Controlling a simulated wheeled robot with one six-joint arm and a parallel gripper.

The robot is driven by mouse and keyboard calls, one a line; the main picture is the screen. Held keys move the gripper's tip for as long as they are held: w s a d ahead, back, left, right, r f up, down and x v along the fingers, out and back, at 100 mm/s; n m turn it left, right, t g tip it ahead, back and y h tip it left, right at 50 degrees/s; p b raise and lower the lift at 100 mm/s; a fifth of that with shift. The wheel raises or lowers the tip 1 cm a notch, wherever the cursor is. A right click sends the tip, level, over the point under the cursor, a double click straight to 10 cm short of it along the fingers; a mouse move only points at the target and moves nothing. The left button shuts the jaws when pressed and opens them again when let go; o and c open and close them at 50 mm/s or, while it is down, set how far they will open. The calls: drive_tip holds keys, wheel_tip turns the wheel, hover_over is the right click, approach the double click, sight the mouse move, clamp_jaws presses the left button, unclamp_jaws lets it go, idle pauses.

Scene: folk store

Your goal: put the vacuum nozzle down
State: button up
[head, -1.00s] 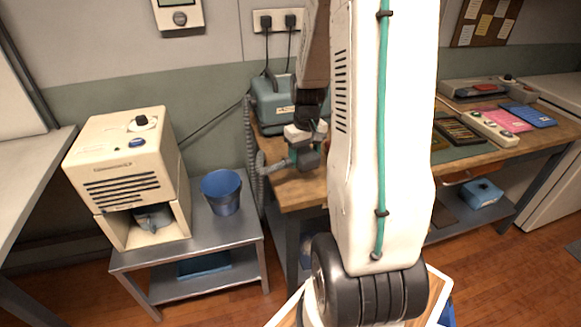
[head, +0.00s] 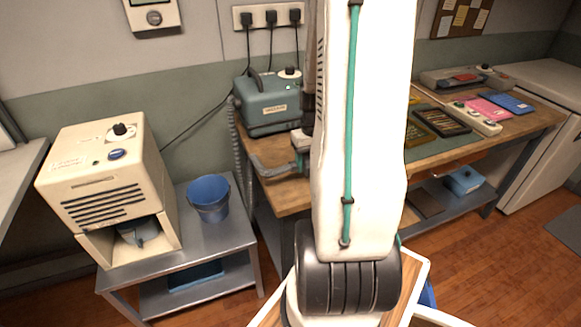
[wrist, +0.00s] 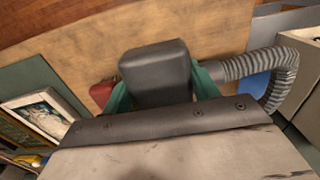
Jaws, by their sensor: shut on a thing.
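My gripper (wrist: 160,88) is shut on the dark grey vacuum nozzle (wrist: 154,70), with a green finger on each side of it in the wrist view. The ribbed grey hose (wrist: 262,66) runs from it to the right there. In the head view, my gripper (head: 301,150) is partly hidden behind my arm, over the left end of the wooden bench (head: 285,200). The nozzle (head: 272,167) shows low over the bench top; I cannot tell whether it touches. The teal vacuum unit (head: 268,107) stands behind it, with a small green light showing.
A cream machine (head: 105,180) and a blue bucket (head: 209,198) stand on a metal cart (head: 215,240) to the left. To the right on the bench are a dark tray (head: 440,122), a control strip (head: 475,117), and pink (head: 488,107) and blue (head: 510,102) items.

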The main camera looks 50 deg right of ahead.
hover_over(291, 175)
drive_tip(key=shift+s+d+f, duration=0.15)
drive_tip(key=shift+s+f, duration=0.05)
drive_tip(key=shift+f, duration=0.1)
drive_tip(key=shift+w+f, duration=0.2)
drive_tip(key=shift+f, duration=1.55)
drive_tip(key=shift+f, duration=0.1)
drive_tip(key=o, duration=1.3)
